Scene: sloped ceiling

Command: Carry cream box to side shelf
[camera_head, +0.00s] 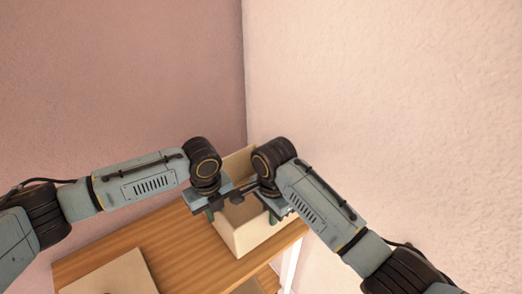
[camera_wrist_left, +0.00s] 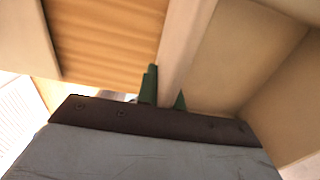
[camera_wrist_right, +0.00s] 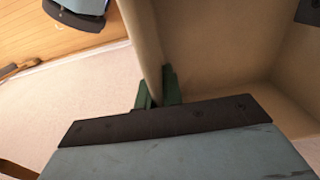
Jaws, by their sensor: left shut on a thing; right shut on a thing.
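The cream box (camera_head: 252,236) is open-topped and sits at or just above the wooden shelf top, near the wall corner; I cannot tell whether it touches the wood. My left gripper (camera_head: 211,213) is shut on the box's left wall; in the left wrist view its green fingers (camera_wrist_left: 163,92) straddle that wall (camera_wrist_left: 186,40). My right gripper (camera_head: 272,215) is shut on the opposite wall; in the right wrist view its green fingers (camera_wrist_right: 157,90) are on either side of that wall (camera_wrist_right: 143,40). The box's inside looks empty where it shows. The arms hide part of its rim.
The wooden shelf top (camera_head: 180,240) spreads below and left of the box. A flat cream item (camera_head: 112,278) lies at its front left. A pink wall (camera_head: 120,90) and a pale wall (camera_head: 390,110) meet behind the box. Bare wood lies between the box and the flat item.

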